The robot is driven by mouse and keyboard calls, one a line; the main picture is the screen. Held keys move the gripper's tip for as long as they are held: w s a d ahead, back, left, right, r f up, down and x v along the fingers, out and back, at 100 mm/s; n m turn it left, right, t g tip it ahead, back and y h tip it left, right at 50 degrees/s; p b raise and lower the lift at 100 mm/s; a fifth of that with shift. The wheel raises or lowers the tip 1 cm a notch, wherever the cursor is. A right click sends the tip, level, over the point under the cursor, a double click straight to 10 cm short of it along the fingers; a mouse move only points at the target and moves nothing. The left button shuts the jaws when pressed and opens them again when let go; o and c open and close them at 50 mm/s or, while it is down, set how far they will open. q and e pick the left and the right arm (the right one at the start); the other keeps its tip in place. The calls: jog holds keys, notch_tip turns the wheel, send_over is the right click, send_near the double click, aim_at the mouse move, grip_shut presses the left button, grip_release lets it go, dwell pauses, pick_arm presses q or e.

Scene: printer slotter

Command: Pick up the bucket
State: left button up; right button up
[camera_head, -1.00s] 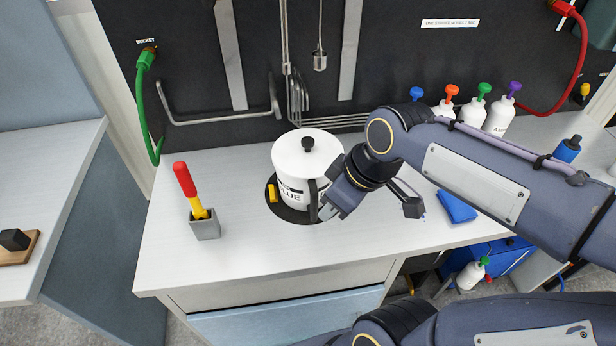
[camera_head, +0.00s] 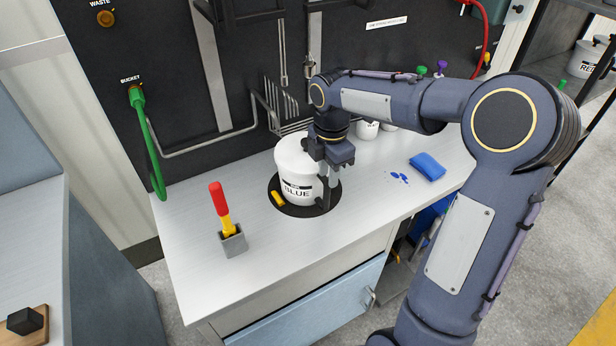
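The white bucket (camera_head: 294,172), labelled BLUE, stands upright on a round black disc (camera_head: 290,208) on the workbench. My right gripper (camera_head: 330,188) points down at the bucket's right side, with its fingers beside the bucket wall where the dark handle is. The gripper and wrist hide part of the handle and the right side of the lid. The contact between the fingers and the handle is too small to tell. My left gripper is not in view.
A red and yellow tool (camera_head: 220,205) stands in a grey holder (camera_head: 233,241) left of the bucket. A blue sponge (camera_head: 427,166) and blue spots lie to the right. A green hose (camera_head: 147,140) hangs at the back left. The bench front is clear.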

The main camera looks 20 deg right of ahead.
aim_at(326, 188)
notch_tip(326, 188, down, 5)
jog(key=shift+s+a+r+p, duration=0.1)
jog(key=shift+s+p, duration=0.05)
jog(key=shift+p, duration=0.2)
jog(key=shift+f, duration=0.5)
grip_shut()
jog(key=shift+r, duration=0.1)
dwell(0.6)
jog(key=shift+w+r, duration=0.1)
jog(key=shift+w, duration=0.15)
